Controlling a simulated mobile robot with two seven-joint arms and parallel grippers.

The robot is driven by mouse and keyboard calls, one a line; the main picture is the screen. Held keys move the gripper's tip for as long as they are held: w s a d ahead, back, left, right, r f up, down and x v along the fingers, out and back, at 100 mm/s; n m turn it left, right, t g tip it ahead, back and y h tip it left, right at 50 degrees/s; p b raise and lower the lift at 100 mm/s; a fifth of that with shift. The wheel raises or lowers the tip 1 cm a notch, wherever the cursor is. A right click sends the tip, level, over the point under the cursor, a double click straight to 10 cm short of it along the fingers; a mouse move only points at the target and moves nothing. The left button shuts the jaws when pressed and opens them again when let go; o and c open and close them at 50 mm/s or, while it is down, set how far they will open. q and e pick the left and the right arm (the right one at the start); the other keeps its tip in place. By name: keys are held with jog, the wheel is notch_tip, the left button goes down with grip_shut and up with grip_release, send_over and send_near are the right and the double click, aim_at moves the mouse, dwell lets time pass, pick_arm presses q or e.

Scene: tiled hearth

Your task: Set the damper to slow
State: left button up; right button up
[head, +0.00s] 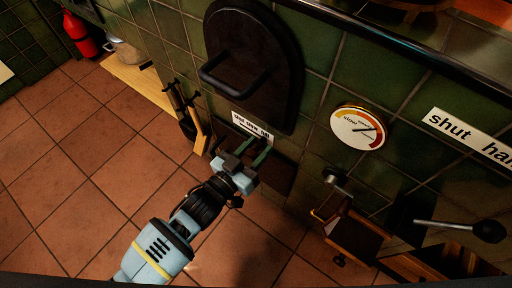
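A long white plate lettered "shut hal…" (470,136) is on the green tiled wall at the right; the picture edge cuts off the rest. Below it a metal lever (450,225) ends in a black ball knob (488,231), pointing right. A round dial (358,128) with a coloured rim and the word "slow" hangs left of the plate; its needle points to the right side. My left gripper (254,153) is below a small lettered plate (252,126), under the dark arched door. Its two fingers look apart, with nothing seen between them. My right gripper is not in view.
The dark arched door (262,45) has a bar handle (235,82) sticking out. Hearth tools (190,118) stand left of my gripper. A dark box-like fitting (352,240) juts out below the dial. A red extinguisher (80,35) stands far left. The tiled floor (90,165) at left is clear.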

aim_at(253, 132)
pick_arm(q)
grip_shut()
jog(key=w+a, duration=0.2)
jog(key=a, duration=0.1)
jog(key=shift+w+a, duration=0.2)
jog(key=shift+a, duration=0.05)
jog(key=shift+d, duration=0.1)
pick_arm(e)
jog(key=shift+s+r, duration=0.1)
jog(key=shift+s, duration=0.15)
pick_arm(q)
jog(key=shift+o, duration=2.2)
grip_release()
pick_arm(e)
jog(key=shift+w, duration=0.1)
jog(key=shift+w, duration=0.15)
